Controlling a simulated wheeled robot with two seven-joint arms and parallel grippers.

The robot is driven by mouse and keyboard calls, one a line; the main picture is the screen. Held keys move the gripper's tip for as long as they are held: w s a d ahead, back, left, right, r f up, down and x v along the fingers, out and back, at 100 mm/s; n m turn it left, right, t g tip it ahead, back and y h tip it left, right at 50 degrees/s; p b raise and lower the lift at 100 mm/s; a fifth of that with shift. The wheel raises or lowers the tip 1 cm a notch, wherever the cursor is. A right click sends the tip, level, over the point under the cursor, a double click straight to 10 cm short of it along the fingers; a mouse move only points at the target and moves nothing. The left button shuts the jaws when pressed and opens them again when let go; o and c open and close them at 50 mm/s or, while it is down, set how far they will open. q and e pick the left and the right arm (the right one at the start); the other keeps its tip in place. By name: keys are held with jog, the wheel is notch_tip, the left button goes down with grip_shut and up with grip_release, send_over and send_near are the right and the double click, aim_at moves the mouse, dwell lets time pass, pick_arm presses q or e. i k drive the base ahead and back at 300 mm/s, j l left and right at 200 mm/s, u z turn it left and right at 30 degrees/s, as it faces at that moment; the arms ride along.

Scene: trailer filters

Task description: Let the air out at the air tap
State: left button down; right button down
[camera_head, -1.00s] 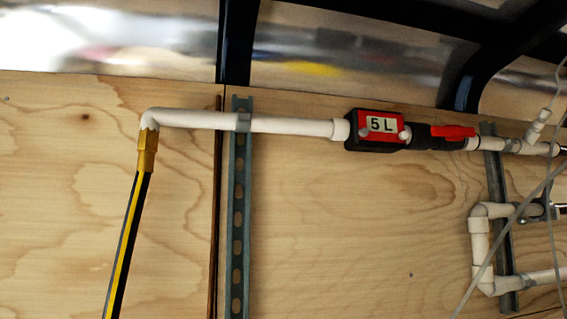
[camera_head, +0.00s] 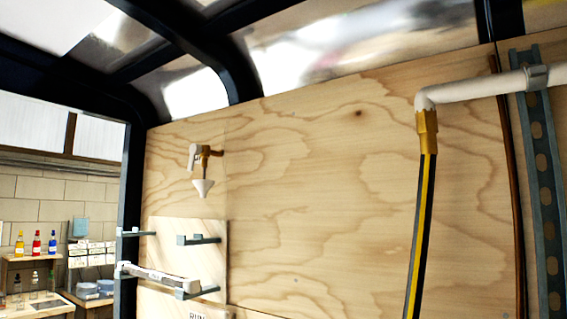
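A small tap (camera_head: 207,152) with a brass body and a pale lever is mounted on the plywood wall, left of the middle of the head view. A white funnel-shaped piece (camera_head: 203,187) hangs just below it. I cannot tell from its look alone whether this is the air tap, nor whether it is open. A white pipe (camera_head: 475,90) at the upper right ends in a brass fitting (camera_head: 427,133), from which a black and yellow hose (camera_head: 419,235) runs down. Neither of my grippers shows.
Below the tap a pale board (camera_head: 210,255) carries grey brackets (camera_head: 198,240), with a white bar-like part (camera_head: 155,277) on the lower ones. A dark frame post stands at the left. Beyond it are a shelf of coloured bottles (camera_head: 37,243) and a bench. The middle plywood is bare.

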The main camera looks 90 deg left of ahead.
aim_at(195, 150)
jog(key=l+u, duration=0.15)
jog(key=u, duration=3.1)
